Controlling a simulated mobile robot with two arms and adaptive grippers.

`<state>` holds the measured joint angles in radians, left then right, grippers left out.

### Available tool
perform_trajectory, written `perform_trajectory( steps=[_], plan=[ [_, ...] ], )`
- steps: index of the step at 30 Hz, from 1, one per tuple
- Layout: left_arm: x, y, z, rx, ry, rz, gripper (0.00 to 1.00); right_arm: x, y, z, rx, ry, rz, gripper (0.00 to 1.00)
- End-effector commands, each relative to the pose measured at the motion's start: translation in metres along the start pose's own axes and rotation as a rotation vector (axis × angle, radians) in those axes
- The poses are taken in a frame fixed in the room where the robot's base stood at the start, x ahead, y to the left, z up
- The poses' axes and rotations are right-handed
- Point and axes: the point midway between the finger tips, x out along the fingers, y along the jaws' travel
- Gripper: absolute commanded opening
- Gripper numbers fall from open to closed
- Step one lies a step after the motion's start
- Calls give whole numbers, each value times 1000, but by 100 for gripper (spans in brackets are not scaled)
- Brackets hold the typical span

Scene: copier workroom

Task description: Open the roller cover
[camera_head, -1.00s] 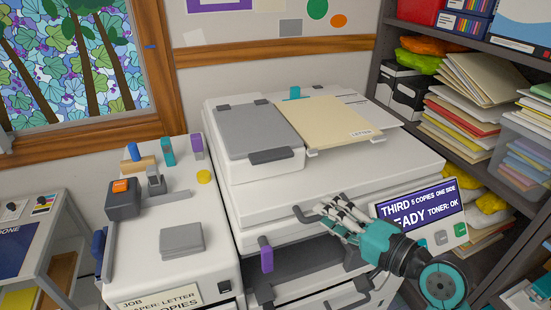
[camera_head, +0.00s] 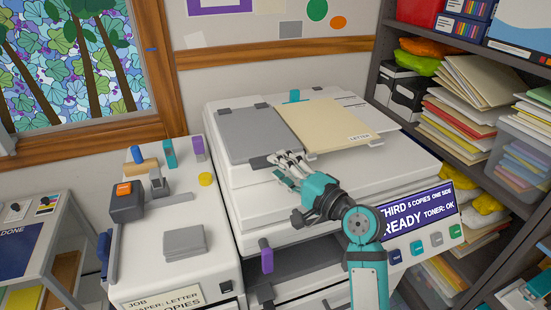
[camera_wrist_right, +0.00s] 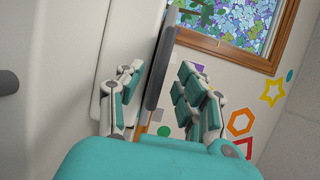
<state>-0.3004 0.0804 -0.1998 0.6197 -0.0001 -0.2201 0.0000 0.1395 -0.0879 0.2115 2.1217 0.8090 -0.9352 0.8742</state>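The roller cover (camera_head: 250,133) is a grey panel on the raised left part of the copier's top. It lies flat and looks closed. Its dark handle (camera_head: 259,162) sticks out at the front edge, partly hidden by my right gripper. My right gripper (camera_head: 284,161) is at that handle, its fingers pointing towards it. In the right wrist view the dark handle (camera_wrist_right: 157,68) runs between the two finger sets of my right gripper (camera_wrist_right: 160,78), which stand apart. I cannot tell whether a finger touches it. My left gripper is not in view.
A cream folder (camera_head: 322,122) lies right of the cover on the copier (camera_head: 300,205). A status panel (camera_head: 418,208) is at the front right. A side unit (camera_head: 165,275) with a stapler-like device (camera_head: 128,200) stands left. Shelves (camera_head: 470,145) crowd the right side.

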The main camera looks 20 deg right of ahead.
Motion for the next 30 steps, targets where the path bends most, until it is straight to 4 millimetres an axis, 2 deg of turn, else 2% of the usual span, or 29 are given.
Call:
perform_trajectory(
  steps=[3, 6, 15, 17, 24, 30],
  plan=[
    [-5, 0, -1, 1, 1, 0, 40, 14, -1, 0, 2, -1, 0, 37],
    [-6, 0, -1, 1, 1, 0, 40, 20, 0, 0, 0, -1, 0, 37],
    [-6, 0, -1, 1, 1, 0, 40, 23, 1, 0, -1, 0, 0, 37],
    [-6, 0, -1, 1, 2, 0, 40, 23, 1, 0, -1, 0, 0, 31],
    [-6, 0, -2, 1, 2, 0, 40, 23, 1, 0, -1, 0, 1, 0],
    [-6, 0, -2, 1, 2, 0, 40, 23, 1, 0, -1, 0, 1, 0]
  ],
)
